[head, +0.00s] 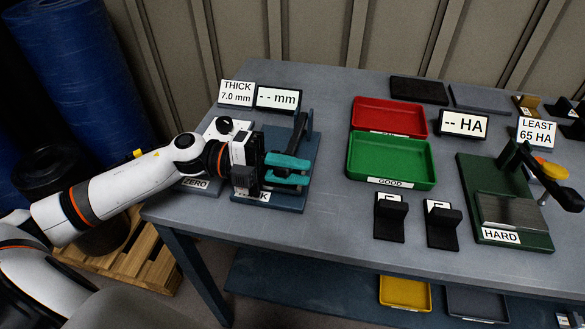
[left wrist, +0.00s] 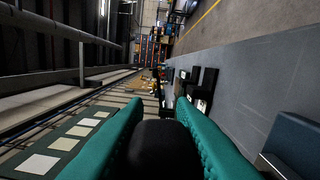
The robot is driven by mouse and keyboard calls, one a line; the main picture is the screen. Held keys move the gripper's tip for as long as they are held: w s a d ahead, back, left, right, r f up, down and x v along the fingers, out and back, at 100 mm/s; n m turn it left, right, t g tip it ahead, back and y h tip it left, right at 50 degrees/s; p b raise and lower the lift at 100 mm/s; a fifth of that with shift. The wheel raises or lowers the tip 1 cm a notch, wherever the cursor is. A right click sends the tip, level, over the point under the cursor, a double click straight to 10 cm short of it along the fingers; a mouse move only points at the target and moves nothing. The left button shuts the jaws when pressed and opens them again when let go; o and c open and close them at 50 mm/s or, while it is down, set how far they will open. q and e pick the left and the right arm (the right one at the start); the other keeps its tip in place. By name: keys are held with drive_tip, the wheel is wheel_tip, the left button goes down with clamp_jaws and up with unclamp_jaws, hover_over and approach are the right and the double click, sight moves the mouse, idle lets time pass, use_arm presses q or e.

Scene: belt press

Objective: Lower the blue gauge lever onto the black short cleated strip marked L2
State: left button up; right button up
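The blue thickness gauge (head: 306,160) stands at the table's left, under the THICK 7.0 mm sign. Its dark lever (head: 300,130) rises behind my left gripper and looks raised. My left gripper (head: 290,170) is at the gauge, its two teal fingers apart. In the left wrist view the fingers (left wrist: 160,130) are also spread, with a black rounded shape between them that I cannot identify. I cannot make out a strip on the gauge. Two black cleated pieces (head: 390,218) (head: 443,226) with white labels lie on the table's front right; I cannot read L2 on either. My right gripper is not in view.
A red tray (head: 376,103) and a green GOOD tray (head: 352,165) sit mid-table. The green hardness press (head: 468,175) with its black lever stands at the right. The ZERO box (head: 190,185) is left of the gauge. The table between gauge and trays is clear.

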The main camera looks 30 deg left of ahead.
use_arm(q)
drive_tip(key=o, duration=0.4)
drive_tip(key=shift+o, duration=0.2)
drive_tip(key=shift+a, duration=0.1)
drive_tip(key=shift+s+a+f, duration=0.1)
drive_tip(key=shift+a, duration=0.25)
drive_tip(key=b+v, duration=0.1)
drive_tip(key=v, duration=1)
